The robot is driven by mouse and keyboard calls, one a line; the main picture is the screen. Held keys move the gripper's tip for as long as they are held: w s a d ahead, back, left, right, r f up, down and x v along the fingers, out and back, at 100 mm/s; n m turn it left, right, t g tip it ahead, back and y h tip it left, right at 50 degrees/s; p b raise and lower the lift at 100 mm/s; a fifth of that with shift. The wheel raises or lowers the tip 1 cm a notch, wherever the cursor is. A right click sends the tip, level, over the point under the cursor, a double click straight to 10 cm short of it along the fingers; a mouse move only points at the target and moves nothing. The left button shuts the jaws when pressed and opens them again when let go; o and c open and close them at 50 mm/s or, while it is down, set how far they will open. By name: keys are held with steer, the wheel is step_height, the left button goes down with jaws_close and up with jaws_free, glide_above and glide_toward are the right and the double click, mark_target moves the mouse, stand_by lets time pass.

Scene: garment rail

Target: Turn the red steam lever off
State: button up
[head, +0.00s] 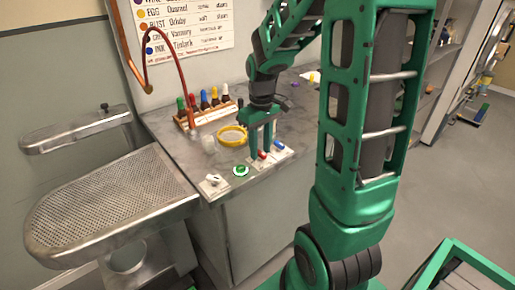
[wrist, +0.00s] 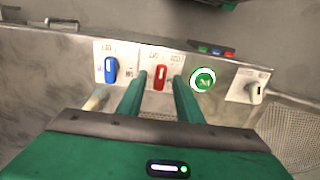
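The red lever (wrist: 160,79) stands on a small white plate on the counter. In the wrist view it shows between the two green fingers of my gripper (wrist: 160,84). The fingers are apart, one on each side of it, with a gap to the red; I cannot tell whether either touches it. In the head view the red lever (head: 262,155) shows low at the fingers of my gripper (head: 262,148), which point down at the counter edge. The small lettering on the plate is too blurred to read surely.
A blue lever (wrist: 111,69) sits on one side of the red one, a green button (wrist: 203,81) on the other. A white switch (wrist: 252,90) lies beyond the button. A yellow ring (head: 233,136) and a bottle rack (head: 208,112) stand behind. A perforated board (head: 110,205) is at left.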

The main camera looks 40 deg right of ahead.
mark_target(260, 152)
step_height(260, 152, up, 10)
steer(key=shift+r, duration=0.25)
stand_by(0.6)
steer(key=s+f+m, duration=0.2)
steer(key=s+m, duration=0.1)
steer(key=s, duration=0.7)
steer(key=s+a+f+m, duration=0.1)
steer(key=s+m, duration=0.3)
steer(key=s, duration=0.7)
steer(key=shift+s+f, duration=0.2)
steer(key=shift+f, duration=0.7)
steer(key=shift+a, duration=0.1)
steer(key=shift+w+f, duration=0.25)
steer(key=shift+w, duration=0.35)
